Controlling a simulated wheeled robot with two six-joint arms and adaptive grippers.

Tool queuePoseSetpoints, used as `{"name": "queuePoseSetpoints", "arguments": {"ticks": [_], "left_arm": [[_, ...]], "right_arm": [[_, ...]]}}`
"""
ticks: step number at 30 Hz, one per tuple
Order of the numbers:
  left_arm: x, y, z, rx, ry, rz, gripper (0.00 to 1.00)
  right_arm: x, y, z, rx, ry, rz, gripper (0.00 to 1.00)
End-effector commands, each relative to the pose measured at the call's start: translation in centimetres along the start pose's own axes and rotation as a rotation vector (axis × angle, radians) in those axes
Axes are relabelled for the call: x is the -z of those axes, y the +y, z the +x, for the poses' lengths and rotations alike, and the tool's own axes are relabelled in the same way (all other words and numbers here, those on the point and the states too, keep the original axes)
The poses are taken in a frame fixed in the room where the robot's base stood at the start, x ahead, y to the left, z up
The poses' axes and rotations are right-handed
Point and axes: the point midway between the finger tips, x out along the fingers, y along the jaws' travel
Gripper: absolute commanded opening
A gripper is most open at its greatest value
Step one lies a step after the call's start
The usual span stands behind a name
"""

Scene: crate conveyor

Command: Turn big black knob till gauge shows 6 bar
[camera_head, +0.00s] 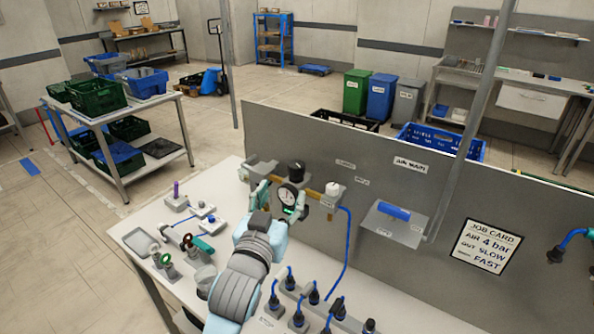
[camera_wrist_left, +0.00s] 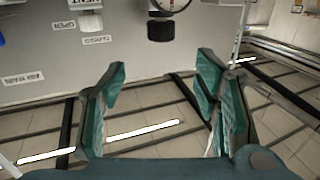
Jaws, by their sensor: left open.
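The big black knob (camera_head: 297,169) sits on top of the regulator at the grey panel, above the round white gauge (camera_head: 287,196). The gauge's needle is too small to read. My left gripper (camera_head: 282,206) is open and empty in front of the gauge, its teal fingers to either side. In the left wrist view, which is upside down, the black knob (camera_wrist_left: 160,28) lies beyond the open fingertips (camera_wrist_left: 162,72), not between them. The gauge (camera_wrist_left: 170,5) is cut off at the top edge.
A white knob (camera_head: 333,188) stands right of the gauge, with a blue hose below. Black plugs (camera_head: 298,317) and small fixtures (camera_head: 203,210) crowd the bench. A grey post (camera_head: 470,130) rises at the right.

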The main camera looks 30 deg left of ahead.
Motion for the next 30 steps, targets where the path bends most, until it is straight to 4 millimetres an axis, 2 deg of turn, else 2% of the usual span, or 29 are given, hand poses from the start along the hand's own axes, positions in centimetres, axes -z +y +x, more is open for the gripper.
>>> {"name": "queuePoseSetpoints", "arguments": {"ticks": [5, 9, 12, 15, 20, 27, 30], "left_arm": [[0.0, 0.0, 3.9, 0.0, -0.002, 0.003, 0.56], [-0.1, -0.1, 8.1, 0.0, -0.004, 0.003, 0.56], [-0.1, -0.1, 10.6, 0.0, -0.005, 0.004, 0.56], [-0.2, 0.0, 12.3, 0.0, -0.005, 0.003, 0.56], [-0.3, 0.0, 13.6, -0.001, -0.007, 0.003, 0.56], [-0.3, 0.0, 13.7, -0.001, -0.006, 0.003, 0.56], [-0.3, 0.0, 13.7, -0.001, -0.007, 0.003, 0.4]], "right_arm": [[0.0, 0.0, -0.2, 0.0, -0.001, 0.0, 0.4], [-0.1, 0.1, -0.4, 0.0, -0.002, 0.0, 0.4], [0.0, 0.1, -0.5, 0.0, -0.002, 0.0, 0.4], [0.0, 0.1, -0.5, 0.0, -0.001, 0.0, 0.4], [0.0, 0.1, -0.5, 0.0, -0.001, 0.0, 0.4], [0.0, 0.1, -0.5, -0.001, -0.001, 0.0, 0.4], [0.0, 0.1, -0.5, -0.001, -0.001, 0.0, 0.4]]}}
